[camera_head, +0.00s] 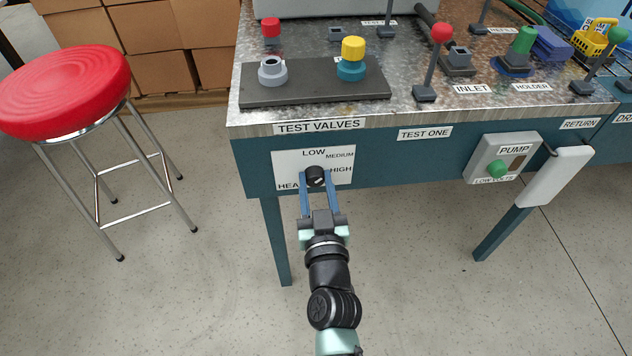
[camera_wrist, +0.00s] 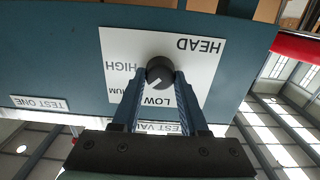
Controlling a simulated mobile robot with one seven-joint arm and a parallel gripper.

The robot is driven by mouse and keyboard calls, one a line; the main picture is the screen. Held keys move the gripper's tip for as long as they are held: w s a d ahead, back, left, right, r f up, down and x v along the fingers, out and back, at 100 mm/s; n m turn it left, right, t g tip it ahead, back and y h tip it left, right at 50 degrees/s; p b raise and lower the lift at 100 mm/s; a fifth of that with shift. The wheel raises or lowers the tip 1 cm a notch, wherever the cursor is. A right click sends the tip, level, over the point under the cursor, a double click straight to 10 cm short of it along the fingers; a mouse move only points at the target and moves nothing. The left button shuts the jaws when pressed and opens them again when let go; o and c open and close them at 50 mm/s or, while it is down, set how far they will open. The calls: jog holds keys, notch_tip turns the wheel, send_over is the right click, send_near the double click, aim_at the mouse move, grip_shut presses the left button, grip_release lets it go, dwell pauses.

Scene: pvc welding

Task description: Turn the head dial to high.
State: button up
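The head dial (camera_head: 316,176) is a round black knob on a white label plate (camera_head: 286,160) on the bench's front. The plate reads LOW, MEDIUM, HIGH and HEAD, the last partly covered in the head view. The dial (camera_wrist: 160,72) shows upside down in the wrist view, where its white mark points down-left, roughly between LOW and the partly hidden MEDIUM. My gripper (camera_head: 317,181) has its blue fingers on either side of the dial. In the wrist view the fingertips (camera_wrist: 160,76) lie close against its sides. I cannot tell whether both touch it.
A red stool (camera_head: 66,90) stands on the left. The PUMP box (camera_head: 503,158) with a green button sits on the bench front to the right. The floor below the dial is open between the bench legs.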

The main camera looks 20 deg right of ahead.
grip_shut()
jog(key=shift+m, duration=0.3)
jog(key=m, duration=0.4)
jog(key=shift+d+m, duration=0.1)
jog(key=shift+m, duration=2.1)
jog(key=o, duration=0.8)
grip_release()
jog(key=shift+s, duration=0.1)
